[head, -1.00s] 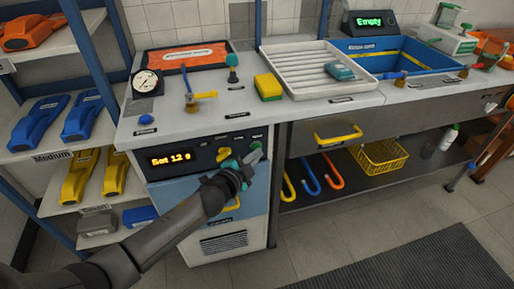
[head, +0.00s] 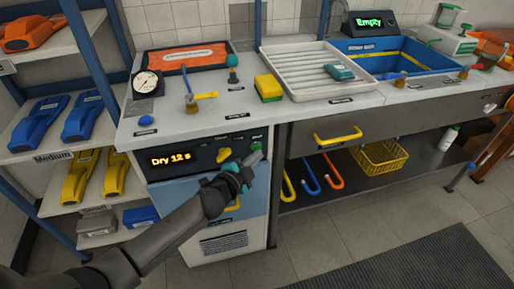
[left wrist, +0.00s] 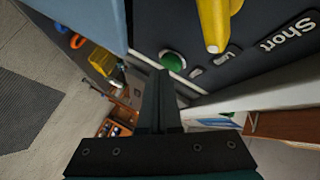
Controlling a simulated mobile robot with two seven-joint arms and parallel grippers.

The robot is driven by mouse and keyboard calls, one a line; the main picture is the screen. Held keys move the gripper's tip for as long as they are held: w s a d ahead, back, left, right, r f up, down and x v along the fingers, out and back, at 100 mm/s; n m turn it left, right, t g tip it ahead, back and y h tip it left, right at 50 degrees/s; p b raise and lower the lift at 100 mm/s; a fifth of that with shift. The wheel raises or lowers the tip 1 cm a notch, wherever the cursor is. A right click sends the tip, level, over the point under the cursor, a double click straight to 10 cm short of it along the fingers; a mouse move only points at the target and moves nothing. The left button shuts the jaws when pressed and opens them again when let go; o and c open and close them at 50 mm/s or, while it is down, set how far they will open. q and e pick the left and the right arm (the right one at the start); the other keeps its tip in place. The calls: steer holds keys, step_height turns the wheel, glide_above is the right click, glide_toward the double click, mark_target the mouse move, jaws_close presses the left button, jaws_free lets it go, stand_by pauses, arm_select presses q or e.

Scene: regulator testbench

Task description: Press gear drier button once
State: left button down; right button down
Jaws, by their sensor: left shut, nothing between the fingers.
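The gear drier (head: 215,190) is built into the bench's left end, with a dark control panel. Its display (head: 170,158) reads "Dry 12 s" in orange. A yellow knob (head: 223,155) sits right of the display and also shows in the left wrist view (left wrist: 215,25). A green button (head: 257,146) is at the panel's right end; the left wrist view shows it (left wrist: 173,61) just beyond my fingertips. My left gripper (head: 253,160) is shut and empty, its tips just below the green button; I cannot tell whether they touch. My right gripper is out of view.
The bench top holds a gauge (head: 147,84), a yellow sponge (head: 268,88), a white ribbed tray (head: 300,62) and a blue basin (head: 415,62). A shelf unit with tools stands left. A yellow drawer handle (head: 338,136) sticks out right of the drier.

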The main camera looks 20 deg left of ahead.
arm_select(q)
steer(key=shift+s+d, duration=0.25)
steer(key=shift+s, duration=0.05)
steer(key=shift+s+d+p, duration=0.2)
steer(key=shift+s+d, duration=0.5)
steer(key=shift+s, duration=0.35)
steer(key=shift+s+d+p, duration=0.2)
steer(key=shift+s+d, duration=0.5)
steer(key=shift+s, duration=0.35)
